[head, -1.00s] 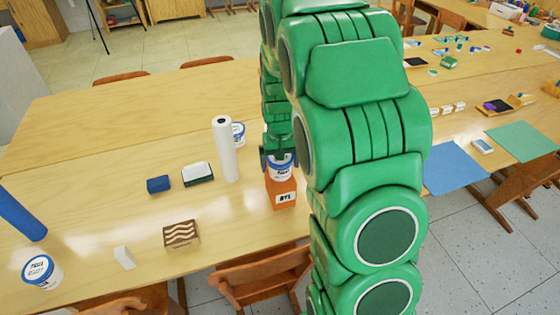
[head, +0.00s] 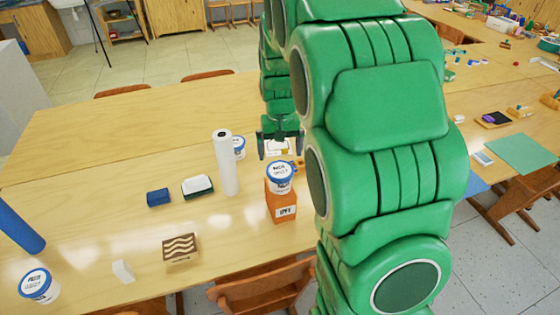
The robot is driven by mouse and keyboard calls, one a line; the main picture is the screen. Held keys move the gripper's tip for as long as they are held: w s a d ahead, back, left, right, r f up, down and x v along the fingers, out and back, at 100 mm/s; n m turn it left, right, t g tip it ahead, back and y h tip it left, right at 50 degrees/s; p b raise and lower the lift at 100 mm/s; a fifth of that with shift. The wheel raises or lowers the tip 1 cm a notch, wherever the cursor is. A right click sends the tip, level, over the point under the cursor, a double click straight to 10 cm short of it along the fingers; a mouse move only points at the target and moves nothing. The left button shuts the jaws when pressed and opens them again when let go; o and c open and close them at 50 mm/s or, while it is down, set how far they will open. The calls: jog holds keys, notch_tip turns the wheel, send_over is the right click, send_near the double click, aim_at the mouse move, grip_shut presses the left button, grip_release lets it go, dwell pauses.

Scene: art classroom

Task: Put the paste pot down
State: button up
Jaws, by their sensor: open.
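A white paste pot with a blue rim and printed lid (head: 280,176) stands upright on top of an orange box (head: 281,207) with a white label, near the table's front edge. My gripper (head: 279,145) is open and empty, pointing down just behind and above the pot, apart from it. Another similar white pot with a blue rim (head: 38,285) stands at the front left of the table. A third one (head: 239,148) is partly hidden behind a white roll (head: 226,165).
A chair (head: 265,288) stands in front. The table's back left is clear.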

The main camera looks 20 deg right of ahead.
jog(key=shift+s+r, duration=0.1)
jog(key=shift+r, duration=0.85)
jog(key=s+a+r, duration=0.2)
jog(key=s, duration=0.9)
jog(key=s+a+r+n+g, duration=0.1)
jog(key=s+a+r, duration=0.1)
jog(key=s, duration=1)
jog(key=s+a+r, duration=0.2)
jog(key=s, duration=1)
jog(key=shift+a+n+g, duration=0.2)
jog(key=shift+n+g, duration=0.2)
